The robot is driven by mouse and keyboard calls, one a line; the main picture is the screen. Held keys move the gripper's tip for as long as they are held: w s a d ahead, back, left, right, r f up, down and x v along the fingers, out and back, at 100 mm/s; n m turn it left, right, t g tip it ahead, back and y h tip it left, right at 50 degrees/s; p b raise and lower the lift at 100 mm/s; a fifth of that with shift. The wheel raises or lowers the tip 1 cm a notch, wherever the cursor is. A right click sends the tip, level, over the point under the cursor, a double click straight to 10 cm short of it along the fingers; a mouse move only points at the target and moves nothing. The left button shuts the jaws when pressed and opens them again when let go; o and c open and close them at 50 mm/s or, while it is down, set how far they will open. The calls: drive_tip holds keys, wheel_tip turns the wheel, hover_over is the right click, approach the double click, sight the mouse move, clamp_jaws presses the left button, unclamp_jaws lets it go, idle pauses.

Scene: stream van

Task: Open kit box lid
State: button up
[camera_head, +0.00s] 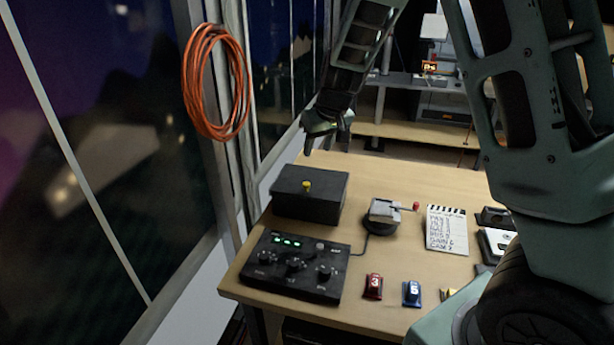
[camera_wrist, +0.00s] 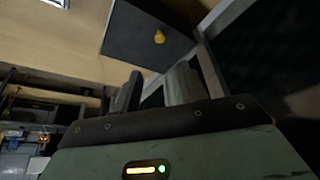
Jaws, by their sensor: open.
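The kit box (camera_head: 309,205) is a dark box with its lid shut and a small yellow knob (camera_head: 307,186) on top. It stands at the back left of the wooden table (camera_head: 400,175). The box also shows at the top of the wrist view (camera_wrist: 128,40), with the yellow knob (camera_wrist: 159,37) on it. My gripper (camera_head: 327,145) hangs above and behind the box in the head view, apart from it and empty. In the wrist view its two fingers (camera_wrist: 155,90) stand apart, pointing toward the box.
In front of the box is a black control panel (camera_head: 292,268) with knobs and green lights. A window and orange cable coil (camera_head: 216,82) are left.

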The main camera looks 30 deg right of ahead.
sight(306, 183)
drive_tip(key=p+x, duration=0.1)
drive_tip(key=x, duration=1.3)
drive_tip(key=shift+f, duration=0.3)
